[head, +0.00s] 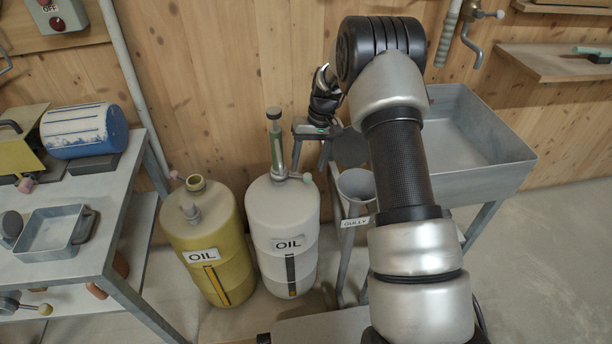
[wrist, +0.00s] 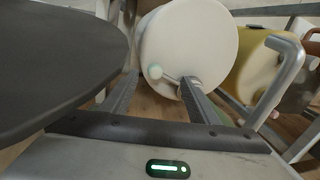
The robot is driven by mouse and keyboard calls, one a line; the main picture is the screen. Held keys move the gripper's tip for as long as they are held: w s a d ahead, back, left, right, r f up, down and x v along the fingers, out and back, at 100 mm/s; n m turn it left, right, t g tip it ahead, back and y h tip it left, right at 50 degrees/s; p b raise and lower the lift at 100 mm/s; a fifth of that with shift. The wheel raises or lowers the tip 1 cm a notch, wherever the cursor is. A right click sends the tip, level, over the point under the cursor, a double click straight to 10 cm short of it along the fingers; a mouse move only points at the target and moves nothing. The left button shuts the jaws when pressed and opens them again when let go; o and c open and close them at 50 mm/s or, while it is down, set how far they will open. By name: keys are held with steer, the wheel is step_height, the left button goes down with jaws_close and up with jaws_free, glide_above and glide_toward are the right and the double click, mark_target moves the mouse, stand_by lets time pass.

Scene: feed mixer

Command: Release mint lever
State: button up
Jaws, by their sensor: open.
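The mint lever (head: 307,178) is a short stem with a pale mint ball at its end, on top of the white oil drum (head: 281,220). In the wrist view the mint lever (wrist: 156,72) lies between my two fingers, its ball nearer the left finger and its stem reaching toward the right one. My gripper (head: 311,163) is open and points down, just above the lever in the head view. The fingers stand apart on both sides of the ball. I cannot tell whether the right finger touches the stem.
A pump with a green shaft (head: 277,150) stands upright on the white drum, left of my gripper. A yellow oil drum (head: 206,240) stands further left. A grey funnel stand labelled GULLY (head: 356,219) and a metal basin (head: 470,150) are to the right.

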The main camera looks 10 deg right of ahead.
mark_target(305, 176)
steer(key=shift+a+f+b, duration=0.15)
steer(key=shift+a+f, duration=0.05)
steer(key=shift+f, duration=0.8)
steer(key=shift+a+f+b, duration=0.15)
steer(key=shift+a+f, duration=0.05)
steer(key=shift+f, duration=0.8)
